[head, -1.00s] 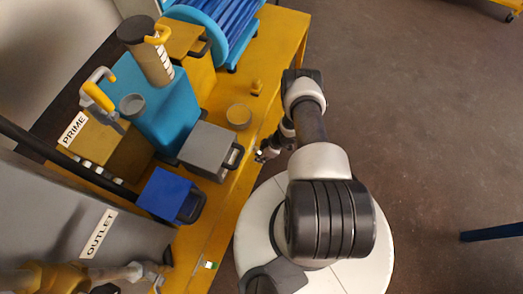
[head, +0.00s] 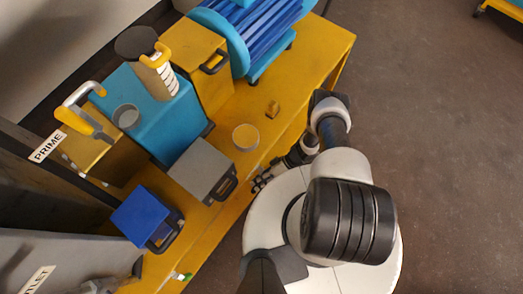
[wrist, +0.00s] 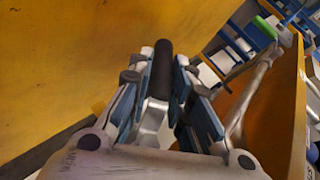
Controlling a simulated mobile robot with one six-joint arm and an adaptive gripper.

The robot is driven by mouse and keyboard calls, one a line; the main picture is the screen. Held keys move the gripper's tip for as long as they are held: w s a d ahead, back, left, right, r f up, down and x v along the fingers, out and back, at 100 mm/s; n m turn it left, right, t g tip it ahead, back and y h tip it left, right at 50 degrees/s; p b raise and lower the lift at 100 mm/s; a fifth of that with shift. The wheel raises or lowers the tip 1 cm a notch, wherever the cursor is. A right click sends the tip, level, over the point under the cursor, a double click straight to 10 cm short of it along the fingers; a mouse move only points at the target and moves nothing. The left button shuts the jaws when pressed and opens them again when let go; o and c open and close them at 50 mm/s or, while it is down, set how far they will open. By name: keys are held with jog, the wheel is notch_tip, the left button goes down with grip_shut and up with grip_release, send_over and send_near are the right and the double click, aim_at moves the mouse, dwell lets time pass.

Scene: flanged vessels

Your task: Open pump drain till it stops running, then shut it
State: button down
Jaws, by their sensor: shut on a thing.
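My gripper (wrist: 161,92) is shut on a lever with a black grip (wrist: 163,60) and a bare metal shank, which lies between the two blue-grey fingers in the wrist view. In the head view my gripper (head: 262,181) is small, low beside the near edge of the yellow pump skid (head: 318,62). The lever cannot be made out there. The blue pump body (head: 178,118) stands on the skid, with a PRIME label (head: 47,146) to its left. The drain outlet and any running liquid are not visible.
A ribbed blue motor (head: 262,35) is at the back. Open floor (head: 450,160) lies to the right.

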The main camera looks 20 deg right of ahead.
jog(key=shift+a+r+y, duration=0.15)
jog(key=shift+r+y, duration=0.15)
dwell(0.4)
jog(key=c, duration=1.5)
grip_release()
jog(key=shift+o, duration=0.2)
jog(key=shift+f, duration=0.1)
jog(key=v, duration=1.2)
